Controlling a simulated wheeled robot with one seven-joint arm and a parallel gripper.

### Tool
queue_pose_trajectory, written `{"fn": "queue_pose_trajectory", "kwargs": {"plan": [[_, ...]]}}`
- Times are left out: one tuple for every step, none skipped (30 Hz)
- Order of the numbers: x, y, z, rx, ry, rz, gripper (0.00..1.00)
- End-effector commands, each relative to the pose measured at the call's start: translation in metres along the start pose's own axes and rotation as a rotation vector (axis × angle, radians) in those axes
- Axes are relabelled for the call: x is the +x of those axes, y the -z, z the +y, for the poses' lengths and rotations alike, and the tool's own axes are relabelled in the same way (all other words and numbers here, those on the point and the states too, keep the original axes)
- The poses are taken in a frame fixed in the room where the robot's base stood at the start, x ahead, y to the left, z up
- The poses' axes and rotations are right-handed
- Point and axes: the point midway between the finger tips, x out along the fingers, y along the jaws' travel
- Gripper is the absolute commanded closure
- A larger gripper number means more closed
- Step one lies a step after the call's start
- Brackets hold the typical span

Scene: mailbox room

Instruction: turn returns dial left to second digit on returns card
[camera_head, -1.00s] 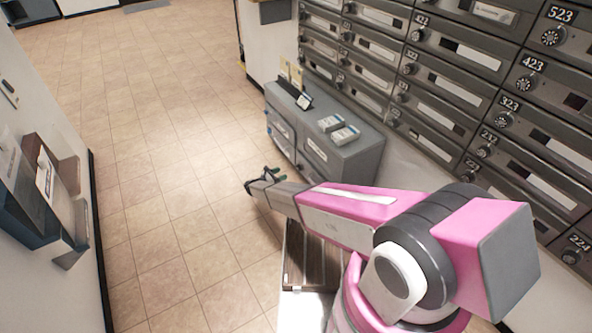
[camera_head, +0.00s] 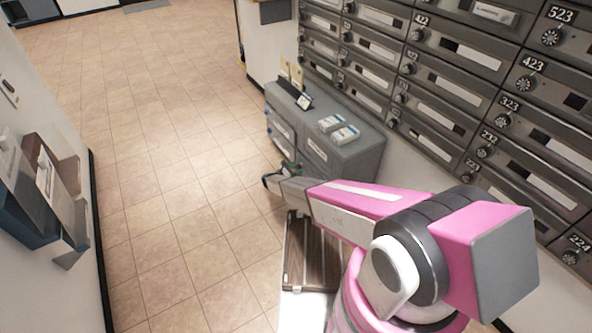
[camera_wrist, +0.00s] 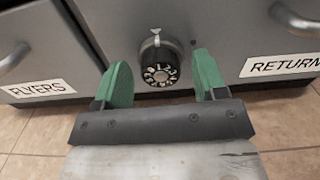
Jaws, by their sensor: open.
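The black round dial (camera_wrist: 160,68) with white digits is on the grey cabinet (camera_head: 355,158) front, between the drawers labelled FLYERS (camera_wrist: 38,88) and RETURNS (camera_wrist: 285,66). A light pointer mark shows above it. In the wrist view my gripper (camera_wrist: 162,80) is open, its green fingertips one on each side of the dial; I cannot tell whether they touch it. The digit at the pointer is too small to read. In the head view my gripper (camera_head: 280,174) is close to the cabinet front and the dial is hidden. I cannot pick out the returns card for sure.
Two white boxes (camera_head: 338,129) and a black holder with a small card (camera_head: 303,101) stand on the cabinet top. Rows of mailboxes (camera_head: 455,85) line the right wall. Tiled floor (camera_head: 165,160) is clear to the left. A wall unit (camera_head: 50,190) is at far left.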

Motion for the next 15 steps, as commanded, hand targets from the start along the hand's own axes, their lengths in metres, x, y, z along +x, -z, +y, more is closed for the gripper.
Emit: {"fn": "queue_pose_trajectory", "kwargs": {"plan": [[0.0009,0.0000,0.0001,0.000,0.000,0.000,0.35],[0.0011,0.0000,0.0001,0.000,0.000,0.000,0.35],[0.0011,0.0000,0.0001,0.000,0.000,0.000,0.35],[0.0011,0.0000,0.0001,0.000,0.000,0.000,0.35],[0.0011,0.0000,0.0001,0.000,0.000,0.000,0.35],[0.0010,0.0000,0.0001,0.000,0.000,0.000,0.35],[0.0010,0.0000,0.0000,0.000,0.000,0.000,0.35],[0.0010,0.0000,0.0000,0.000,0.000,0.000,0.38],[0.0010,0.0000,0.0000,0.000,0.000,0.000,0.51],[0.0010,0.0000,0.0000,0.000,0.000,0.000,0.61],[0.0010,0.0000,-0.0001,0.000,0.000,0.000,0.71],[0.0009,0.0000,-0.0001,0.000,0.000,0.000,0.84],[0.0009,0.0000,-0.0001,0.000,0.000,0.000,0.84],[0.0009,0.0000,-0.0001,0.000,0.000,0.000,0.84],[0.0009,0.0000,-0.0001,0.000,0.000,0.000,0.84]]}}
